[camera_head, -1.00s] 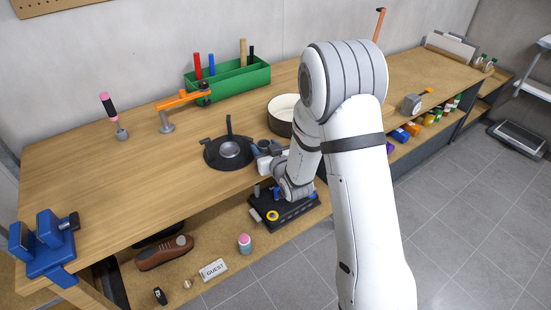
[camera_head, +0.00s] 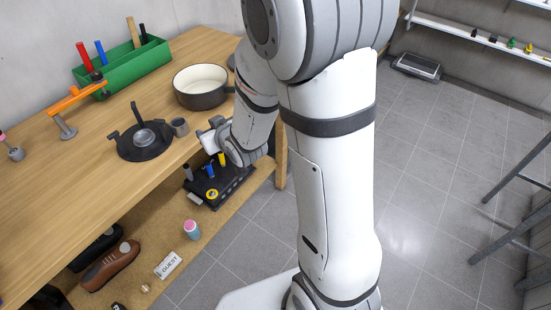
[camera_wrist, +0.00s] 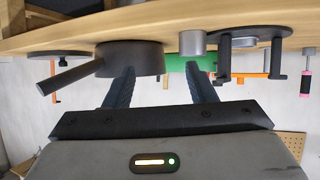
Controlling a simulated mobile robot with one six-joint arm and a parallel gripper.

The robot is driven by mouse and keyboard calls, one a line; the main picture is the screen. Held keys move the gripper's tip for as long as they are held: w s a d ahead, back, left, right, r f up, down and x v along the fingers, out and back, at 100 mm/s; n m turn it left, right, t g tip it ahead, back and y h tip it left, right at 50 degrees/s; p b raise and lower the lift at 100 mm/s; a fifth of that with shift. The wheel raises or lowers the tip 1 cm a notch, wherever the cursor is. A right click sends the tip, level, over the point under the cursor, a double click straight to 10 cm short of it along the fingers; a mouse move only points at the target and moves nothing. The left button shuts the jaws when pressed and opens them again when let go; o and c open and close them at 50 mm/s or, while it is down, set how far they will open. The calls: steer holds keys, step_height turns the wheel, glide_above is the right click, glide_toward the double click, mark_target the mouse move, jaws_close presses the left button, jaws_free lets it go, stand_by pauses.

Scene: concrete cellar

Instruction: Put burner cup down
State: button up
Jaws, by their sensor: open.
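The burner cup (camera_head: 180,127) is a small grey cylinder. It stands on the wooden table (camera_head: 95,165) near the front edge, right beside the black burner stand (camera_head: 144,142), and looks upright. In the wrist view, which is upside down, the cup (camera_wrist: 192,43) shows past the tip of the right finger. My gripper (camera_head: 207,132) is at the table's front edge, to the right of the cup. Its two dark fingers (camera_wrist: 160,80) are spread apart with nothing between them. The gripper appears clear of the cup.
A dark pot (camera_head: 203,88) with a pale inside stands behind the cup. A green tool tray (camera_head: 125,66) and an orange-armed clamp (camera_head: 66,128) are further left. The lower shelf holds a black tool caddy (camera_head: 218,188), shoes and a guest sign (camera_head: 168,265).

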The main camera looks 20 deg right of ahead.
steer(key=s+d+r+m+g+h, duration=0.1)
steer(key=s+d+r+g, duration=0.2)
steer(key=s, duration=0.5)
steer(key=s+d+r+m+g+h, duration=0.1)
steer(key=s+d+r+g, duration=0.2)
steer(key=s, duration=0.5)
steer(key=s+d+r+m+g+h, duration=0.1)
steer(key=s+d+r+g, duration=0.1)
steer(key=s, duration=0.5)
steer(key=shift+s+d+r+m+g, duration=0.4)
steer(key=shift+d+g, duration=0.3)
steer(key=shift+d, duration=0.3)
steer(key=shift+c, duration=0.4)
